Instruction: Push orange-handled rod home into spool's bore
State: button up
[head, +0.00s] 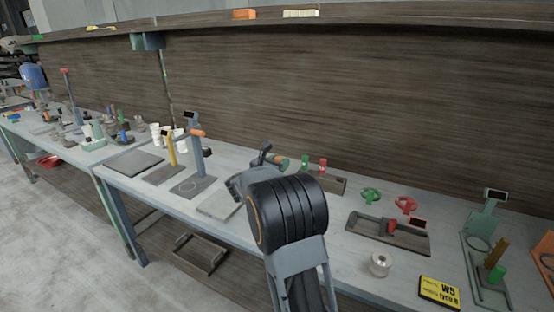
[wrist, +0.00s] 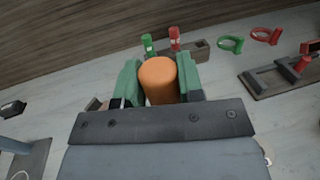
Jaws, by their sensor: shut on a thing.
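My gripper (wrist: 159,88) is shut on the orange handle of the rod (wrist: 159,76), which sits between its two green fingers in the wrist view. The rod's shaft is hidden in both views. In the head view my gripper (head: 277,162) is mostly behind my own arm, near the back of the bench. A small pale spool (head: 379,265) stands upright near the bench's front edge, right of my arm, with a dark bore in its top. The rod and the spool are well apart.
A dark tray with a red clamp (head: 390,229) lies behind the spool. Green (head: 370,194) and red (head: 406,204) rings lie behind that. A post stand (head: 197,160) is at left. Bench around the spool is clear.

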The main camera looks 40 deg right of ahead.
jog(key=shift+f+b, duration=0.35)
jog(key=shift+f, duration=1.6)
jog(key=shift+b, duration=2.35)
dwell(0.7)
jog(key=shift+f+b, duration=1.65)
jog(key=shift+b, duration=0.55)
dwell(0.8)
